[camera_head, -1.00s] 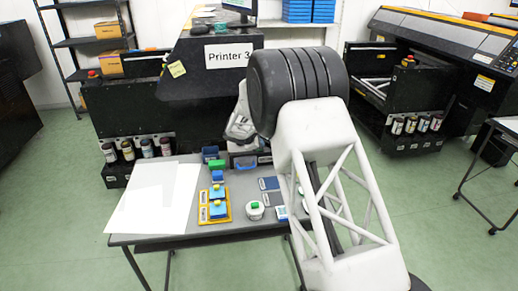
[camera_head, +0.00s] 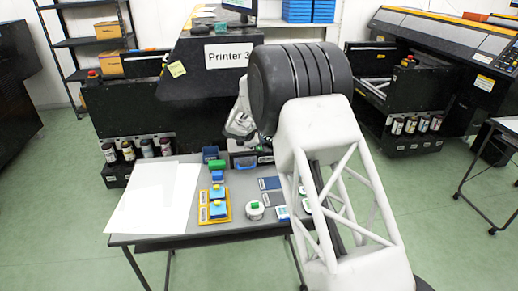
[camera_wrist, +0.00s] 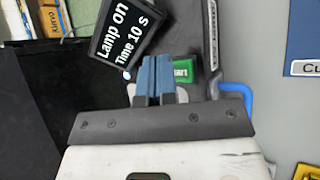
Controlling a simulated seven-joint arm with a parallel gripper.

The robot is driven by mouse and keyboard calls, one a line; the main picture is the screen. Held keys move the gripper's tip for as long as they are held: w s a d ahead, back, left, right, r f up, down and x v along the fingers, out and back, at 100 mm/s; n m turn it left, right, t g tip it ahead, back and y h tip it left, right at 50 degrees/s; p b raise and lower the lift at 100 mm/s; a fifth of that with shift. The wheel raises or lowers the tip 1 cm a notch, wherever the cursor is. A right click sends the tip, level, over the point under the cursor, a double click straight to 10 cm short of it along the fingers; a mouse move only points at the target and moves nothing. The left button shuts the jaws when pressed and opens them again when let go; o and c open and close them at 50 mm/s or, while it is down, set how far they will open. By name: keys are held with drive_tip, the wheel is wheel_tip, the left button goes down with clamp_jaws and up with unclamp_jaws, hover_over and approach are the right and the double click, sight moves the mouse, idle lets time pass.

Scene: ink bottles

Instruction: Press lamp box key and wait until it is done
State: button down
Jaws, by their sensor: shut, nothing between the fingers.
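My gripper (camera_wrist: 153,62) has blue fingertips, shut together and empty, just left of the key's visible part. I cannot tell whether the fingertips touch the key. In the head view my gripper (camera_head: 238,132) is over the box.
A yellow tray (camera_head: 203,215) with blue and green pieces, a round white pot (camera_head: 255,211) and flat blue pads (camera_head: 270,184) lie on the table. White sheets (camera_head: 150,205) cover its left part. A blue handle (camera_wrist: 246,98) is right of the fingers. A black printer stands behind the table.

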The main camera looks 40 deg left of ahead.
sight(260, 148)
drive_tip(key=shift+r, duration=0.1)
drive_tip(key=shift+r, duration=2.4)
drive_tip(key=shift+d, duration=0.1)
